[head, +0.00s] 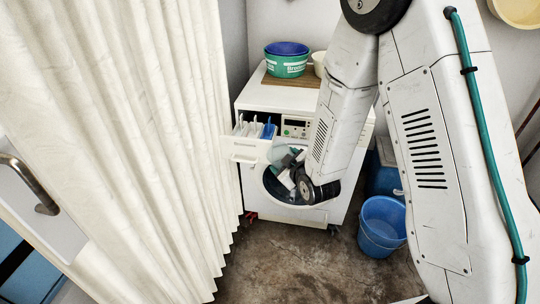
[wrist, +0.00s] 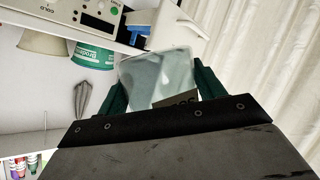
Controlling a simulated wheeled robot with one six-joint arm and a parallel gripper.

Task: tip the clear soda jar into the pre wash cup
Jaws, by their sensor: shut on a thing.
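My gripper (wrist: 162,78) is shut on the clear soda jar (wrist: 155,72), which sits between the two green fingers in the wrist view. The jar is see-through and greyish, with a dark label low between the fingers whose lettering looks upside down. In the head view my gripper (head: 287,168) is in front of the washing machine door, just below and right of the open drawer (head: 246,150). The drawer has white dividers and a blue part (head: 268,131). Which compartment is the pre wash cup I cannot tell. The drawer also shows behind the jar in the wrist view (wrist: 172,32).
The white washing machine (head: 250,103) has a board on top with a green tub (head: 286,66) and a pale bowl (head: 319,64). A blue bucket (head: 382,226) stands on the floor at right. A pale curtain (head: 120,130) hangs close to the drawer's left.

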